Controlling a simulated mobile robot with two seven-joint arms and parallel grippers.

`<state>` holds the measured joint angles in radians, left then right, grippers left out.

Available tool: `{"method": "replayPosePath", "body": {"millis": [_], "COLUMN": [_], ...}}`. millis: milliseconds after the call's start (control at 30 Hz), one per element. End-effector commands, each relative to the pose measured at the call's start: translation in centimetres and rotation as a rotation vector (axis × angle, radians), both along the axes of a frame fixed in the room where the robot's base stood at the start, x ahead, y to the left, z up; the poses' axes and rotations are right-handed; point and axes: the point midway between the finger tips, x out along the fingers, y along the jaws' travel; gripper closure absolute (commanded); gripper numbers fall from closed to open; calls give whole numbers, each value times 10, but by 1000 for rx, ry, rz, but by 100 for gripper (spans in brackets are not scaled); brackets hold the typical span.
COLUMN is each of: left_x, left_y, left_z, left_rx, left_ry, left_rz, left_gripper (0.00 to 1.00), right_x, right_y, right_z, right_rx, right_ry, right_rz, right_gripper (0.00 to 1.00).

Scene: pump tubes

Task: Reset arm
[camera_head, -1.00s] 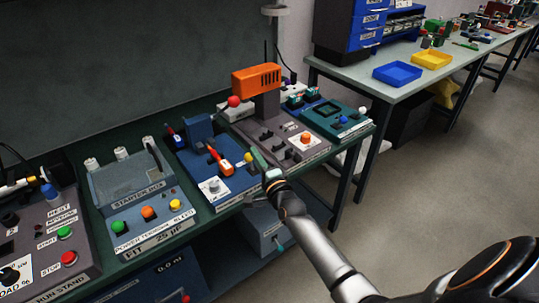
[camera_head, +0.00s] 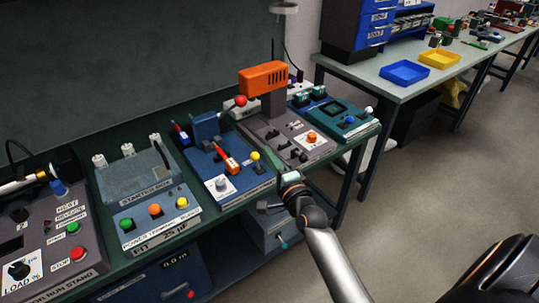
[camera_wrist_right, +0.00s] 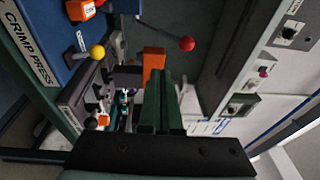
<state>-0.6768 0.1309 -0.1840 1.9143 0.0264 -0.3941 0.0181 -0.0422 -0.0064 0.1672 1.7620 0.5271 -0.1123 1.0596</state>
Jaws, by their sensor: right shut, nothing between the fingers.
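My right gripper (camera_head: 287,179) is at the front edge of the workbench, in front of the blue crimp press (camera_head: 232,185) and the grey device with the orange head. Its arm comes in from the lower right. In the right wrist view its two green fingers (camera_wrist_right: 160,100) are together, with nothing between them. The crimp press (camera_wrist_right: 30,45) shows at the left of that view, with a yellow knob (camera_wrist_right: 97,52). My left gripper is out of view.
The orange-headed device (camera_head: 263,79) stands behind the gripper, with a red ball (camera_head: 240,101) at its side. The starter box (camera_head: 150,190) and run stand (camera_head: 45,245) are left. A teal device (camera_head: 335,118) is right. Floor (camera_head: 430,190) at right is clear.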

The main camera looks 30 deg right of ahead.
Motion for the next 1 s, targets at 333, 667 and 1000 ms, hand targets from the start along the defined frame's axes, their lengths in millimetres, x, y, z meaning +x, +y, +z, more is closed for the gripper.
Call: {"method": "replayPosePath", "body": {"millis": [333,667,1000], "left_x": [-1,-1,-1], "left_y": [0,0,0], "left_z": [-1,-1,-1], "left_rx": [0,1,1], "left_ry": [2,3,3], "left_rz": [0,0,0], "left_gripper": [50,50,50], "right_x": [-5,-124,-252], "right_y": [6,85,133], "right_z": [-11,-155,-231], "right_rx": [-52,-883,-1486], "right_ry": [32,424,540], "right_rz": [13,355,773], "right_gripper": [100,100,100]}}
